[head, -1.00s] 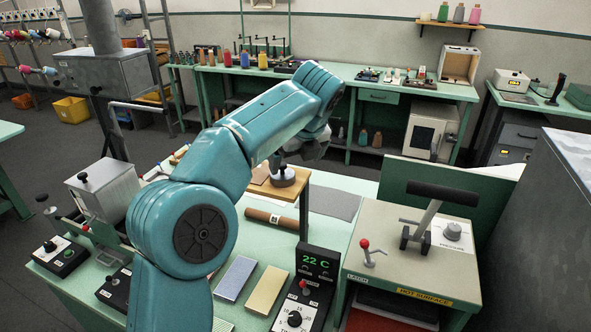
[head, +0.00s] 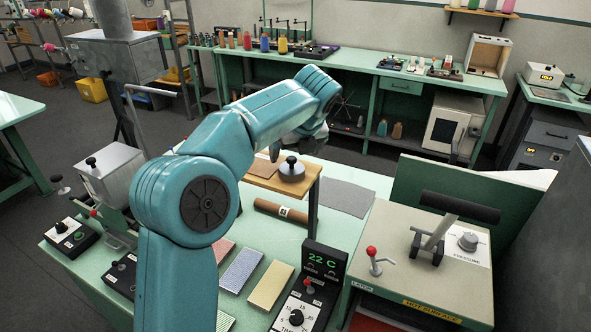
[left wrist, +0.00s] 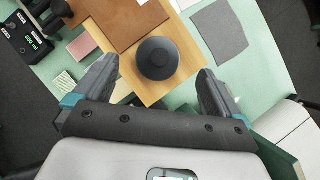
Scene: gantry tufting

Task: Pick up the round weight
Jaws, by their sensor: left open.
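The round weight (head: 291,169) is a grey disc with a dark knob on top. It sits on a small wooden stand (head: 313,194) on the green table. In the left wrist view the weight (left wrist: 157,58) shows from above as a dark round disc near the edge of the wooden top. My left gripper (left wrist: 158,80) is open and empty, its two fingers apart, with the weight beyond and between them. In the head view my left gripper (head: 306,140) is above the weight, partly hidden by my arm. My right gripper is not in view.
A brown leather sheet (left wrist: 118,20) lies on the stand beside the weight. A brown roll (head: 280,210) lies below. A grey sheet (head: 345,198) lies flat on the table.

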